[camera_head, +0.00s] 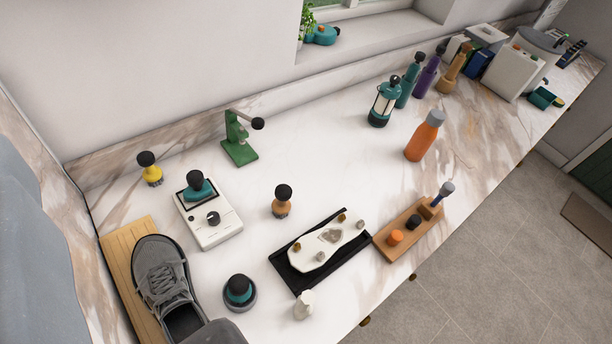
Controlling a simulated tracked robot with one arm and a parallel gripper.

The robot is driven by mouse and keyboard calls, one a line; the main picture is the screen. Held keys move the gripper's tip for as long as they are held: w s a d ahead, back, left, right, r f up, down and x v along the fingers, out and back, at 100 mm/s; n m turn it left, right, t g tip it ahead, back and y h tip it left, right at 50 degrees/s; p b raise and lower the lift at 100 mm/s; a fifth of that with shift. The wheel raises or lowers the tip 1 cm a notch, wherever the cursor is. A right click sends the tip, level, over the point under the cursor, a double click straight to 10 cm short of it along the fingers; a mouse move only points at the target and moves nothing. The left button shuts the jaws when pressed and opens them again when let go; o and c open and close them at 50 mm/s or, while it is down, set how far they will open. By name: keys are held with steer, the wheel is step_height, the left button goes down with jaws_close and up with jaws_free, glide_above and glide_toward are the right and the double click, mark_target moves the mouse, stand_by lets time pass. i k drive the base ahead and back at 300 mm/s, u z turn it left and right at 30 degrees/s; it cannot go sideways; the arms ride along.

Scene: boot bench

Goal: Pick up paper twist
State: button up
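A small white, upright, twisted-looking piece (303,305) stands on the marble bench near its front edge; it looks like the paper twist, though it is small in the picture. It stands just in front of a black tray (288,275), to the right of a round grey holder with a teal and black knob (239,290). Nothing covers it.
A grey shoe (163,285) lies on a wooden board (121,245) at the left. A wooden block with knobs (388,250) stands right of the tray. An orange bottle (424,137) and lantern (383,102) stand farther back. The bench middle (335,170) is clear.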

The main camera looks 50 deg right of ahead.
mark_target(303, 309)
steer(key=k, duration=0.75)
steer(key=z, duration=0.5)
steer(key=k, duration=0.75)
steer(key=u, duration=0.15)
steer(key=i, duration=1.2)
steer(key=z, duration=0.3)
